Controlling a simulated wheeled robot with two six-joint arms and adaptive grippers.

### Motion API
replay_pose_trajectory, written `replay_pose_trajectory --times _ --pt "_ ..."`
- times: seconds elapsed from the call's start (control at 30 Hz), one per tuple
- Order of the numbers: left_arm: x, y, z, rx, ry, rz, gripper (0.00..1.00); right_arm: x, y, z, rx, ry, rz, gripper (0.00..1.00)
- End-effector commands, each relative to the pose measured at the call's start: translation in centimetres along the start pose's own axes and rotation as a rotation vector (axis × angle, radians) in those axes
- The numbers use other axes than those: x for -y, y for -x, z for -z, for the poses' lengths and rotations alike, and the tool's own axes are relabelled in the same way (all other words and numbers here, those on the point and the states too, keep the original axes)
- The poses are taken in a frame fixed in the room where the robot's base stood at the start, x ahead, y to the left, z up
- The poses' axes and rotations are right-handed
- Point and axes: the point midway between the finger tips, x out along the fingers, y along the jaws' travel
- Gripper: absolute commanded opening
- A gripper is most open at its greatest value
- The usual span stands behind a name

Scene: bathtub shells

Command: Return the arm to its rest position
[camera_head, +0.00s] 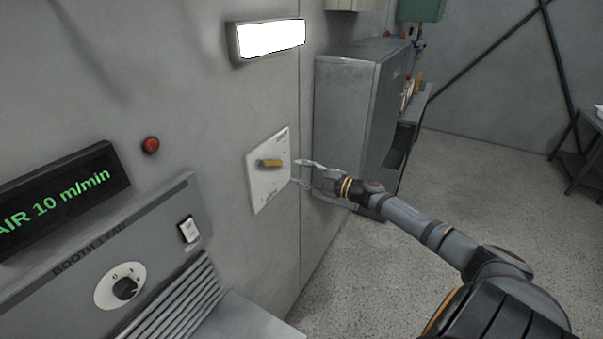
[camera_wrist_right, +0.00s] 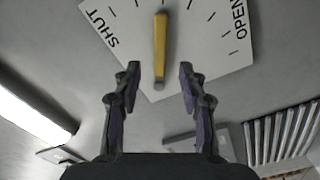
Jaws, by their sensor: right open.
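My right arm (camera_head: 425,225) comes in from the lower right and reaches toward the wall. My right gripper (camera_head: 300,173) is open and empty, just in front of a white plate with a yellow lever (camera_head: 270,163). In the right wrist view the gripper's two fingers (camera_wrist_right: 160,85) are spread apart. The yellow lever (camera_wrist_right: 160,50) shows between and beyond them, apart from both. The white plate (camera_wrist_right: 205,50) carries the words SHUT and OPEN, and the lever points between them. My left gripper is not in view.
A booth fan panel with a knob (camera_head: 125,288) and a switch (camera_head: 189,230) stands at the lower left, below a green-lettered display (camera_head: 60,200). A red button (camera_head: 150,145) is on the wall. A grey metal cabinet (camera_head: 342,115) stands behind my gripper. The floor (camera_head: 480,170) at right is clear.

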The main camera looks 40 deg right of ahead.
Motion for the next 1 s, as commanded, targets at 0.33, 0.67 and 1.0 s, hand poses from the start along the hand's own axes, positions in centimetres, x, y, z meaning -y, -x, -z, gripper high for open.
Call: replay_pose_trajectory --times 0.33,0.67,1.0 --pt "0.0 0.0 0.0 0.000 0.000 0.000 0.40 0.0 0.2 0.0 0.000 -0.001 0.000 0.41" --pt "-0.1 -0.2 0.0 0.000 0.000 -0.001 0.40 1.2 0.6 -1.6 0.040 -0.032 -0.010 0.41" --pt "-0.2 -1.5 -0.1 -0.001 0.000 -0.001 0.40 21.4 9.8 -16.9 0.563 -0.407 -0.042 0.41"
